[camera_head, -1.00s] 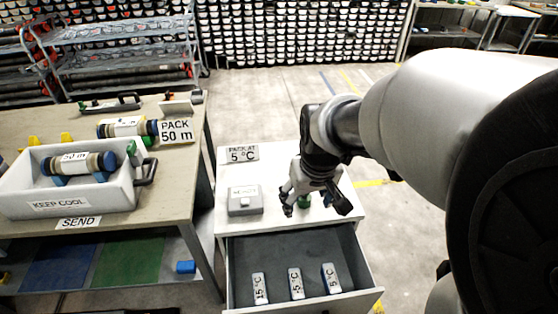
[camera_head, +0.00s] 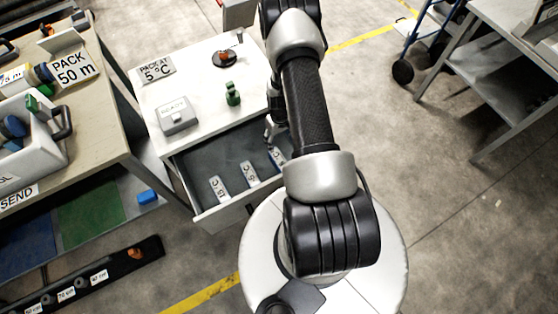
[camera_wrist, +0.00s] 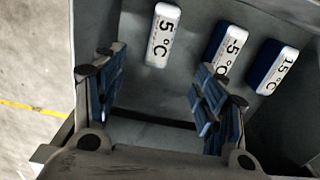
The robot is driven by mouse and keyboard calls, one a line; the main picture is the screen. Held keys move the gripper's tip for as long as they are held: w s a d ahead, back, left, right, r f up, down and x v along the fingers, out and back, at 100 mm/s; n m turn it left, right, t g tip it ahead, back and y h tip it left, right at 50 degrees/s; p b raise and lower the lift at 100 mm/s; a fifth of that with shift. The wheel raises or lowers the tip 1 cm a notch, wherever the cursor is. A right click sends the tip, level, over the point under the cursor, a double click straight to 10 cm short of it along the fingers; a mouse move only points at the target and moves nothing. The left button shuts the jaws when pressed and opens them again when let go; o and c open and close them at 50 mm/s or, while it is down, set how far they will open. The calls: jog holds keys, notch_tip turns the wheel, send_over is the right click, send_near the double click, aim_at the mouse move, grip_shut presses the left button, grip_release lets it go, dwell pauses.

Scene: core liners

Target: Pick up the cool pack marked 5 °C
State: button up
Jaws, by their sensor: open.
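The cool pack marked 5 °C (camera_wrist: 162,35) lies in the open drawer. It is a white and blue block and shows whole in the wrist view, just ahead of the gap between my fingers. In the head view this 5 °C pack (camera_head: 278,157) is the rightmost of the row, partly hidden by my arm. My gripper (camera_wrist: 160,68) is open and empty, with blue-padded fingers. In the head view my gripper (camera_head: 270,130) is at the drawer's right end and largely hidden by my arm.
A -5 °C pack (camera_wrist: 230,50) and a 15 °C pack (camera_wrist: 273,67) lie beside it, the first close to my right finger. The drawer walls (camera_head: 222,213) surround them. On the cabinet top stand a grey box (camera_head: 177,116) and a green object (camera_head: 232,94).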

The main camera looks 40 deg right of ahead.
aim_at(279, 159)
notch_tip(279, 159, down, 17)
jog(key=b, duration=0.6)
jog(key=shift+a+f, duration=0.15)
jog(key=shift+f, duration=0.05)
jog(key=shift+r, duration=0.1)
jog(key=c, duration=1.5)
jog(key=shift+o, duration=0.2)
jog(key=shift+r, duration=0.1)
